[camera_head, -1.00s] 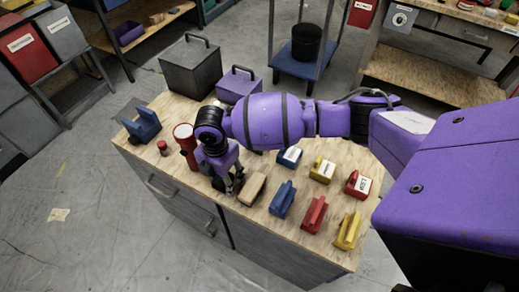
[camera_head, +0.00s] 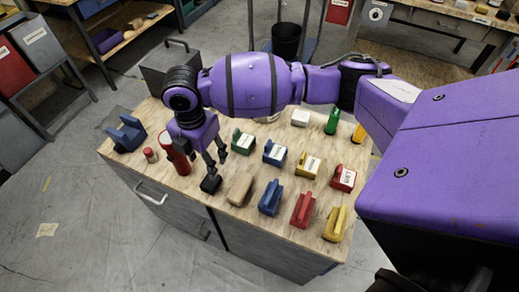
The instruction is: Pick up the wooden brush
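A tan wooden block-like piece (camera_head: 240,188), which looks like the wooden brush, lies near the front edge of the plywood-topped bench (camera_head: 190,189). My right gripper (camera_head: 215,164) points down above the bench, just left of and behind the tan piece and apart from it. Its two dark fingers look spread, with nothing clear between them. A small black block (camera_head: 210,184) sits right under the fingertips; I cannot tell if they touch it. My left gripper is not in view.
A red flashlight-like cylinder (camera_head: 175,155) stands left of the gripper, with a blue holder (camera_head: 125,134) further left. Right of the tan piece are blue (camera_head: 271,198), red (camera_head: 303,210) and yellow (camera_head: 335,223) blocks. Several labelled blocks stand behind.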

